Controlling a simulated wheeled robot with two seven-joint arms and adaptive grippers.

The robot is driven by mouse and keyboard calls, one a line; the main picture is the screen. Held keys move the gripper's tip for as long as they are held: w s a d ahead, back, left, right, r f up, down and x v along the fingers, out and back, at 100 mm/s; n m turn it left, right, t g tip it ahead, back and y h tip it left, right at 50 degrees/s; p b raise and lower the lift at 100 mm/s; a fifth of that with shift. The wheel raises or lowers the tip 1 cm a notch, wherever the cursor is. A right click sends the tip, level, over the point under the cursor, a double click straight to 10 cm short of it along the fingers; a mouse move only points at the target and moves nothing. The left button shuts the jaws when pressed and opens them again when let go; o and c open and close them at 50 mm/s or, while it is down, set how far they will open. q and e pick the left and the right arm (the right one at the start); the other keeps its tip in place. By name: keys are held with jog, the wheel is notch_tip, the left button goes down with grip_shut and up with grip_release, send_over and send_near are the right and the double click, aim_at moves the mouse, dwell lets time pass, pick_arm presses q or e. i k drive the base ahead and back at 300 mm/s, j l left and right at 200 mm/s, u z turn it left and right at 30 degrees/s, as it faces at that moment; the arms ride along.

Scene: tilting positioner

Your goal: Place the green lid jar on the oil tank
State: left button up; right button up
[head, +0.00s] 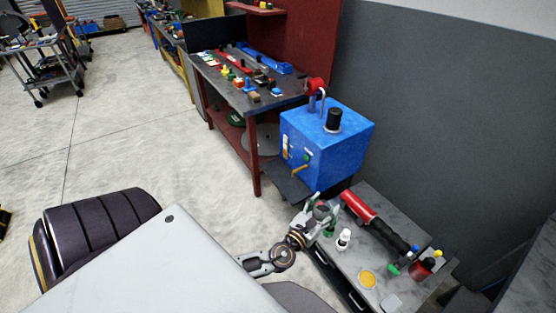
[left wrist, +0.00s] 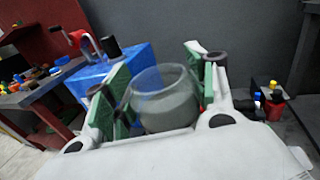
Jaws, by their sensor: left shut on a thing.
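The oil tank is the blue box (head: 325,145) with a black cap on top, at the back of the grey cart; it also shows behind the jar in the left wrist view (left wrist: 145,62). My left gripper (head: 322,211) is above the cart's near left edge, in front of and below the tank's top. In the left wrist view its green-padded fingers are shut on a clear round jar (left wrist: 166,105) with grey contents. The jar's lid cannot be made out. In the head view the fingers mostly hide the jar. My right gripper is out of view.
On the grey cart (head: 390,258) are a white-topped bottle (head: 344,238), a red and black tool (head: 372,218), a yellow disc (head: 367,279) and a red container (head: 425,266). A red workbench (head: 254,160) with small parts stands behind left. A grey wall is at right.

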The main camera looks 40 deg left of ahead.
aim_at(292, 190)
jog(key=i+j, duration=0.1)
jog(key=j, duration=0.25)
jog(key=i+j, duration=0.15)
jog(key=j, duration=0.15)
jog(key=i+j, duration=0.1)
jog(key=j, duration=0.25)
jog(key=i+j+u, duration=0.1)
jog(key=j, duration=0.25)
jog(key=i+j, duration=0.15)
jog(key=j, duration=0.15)
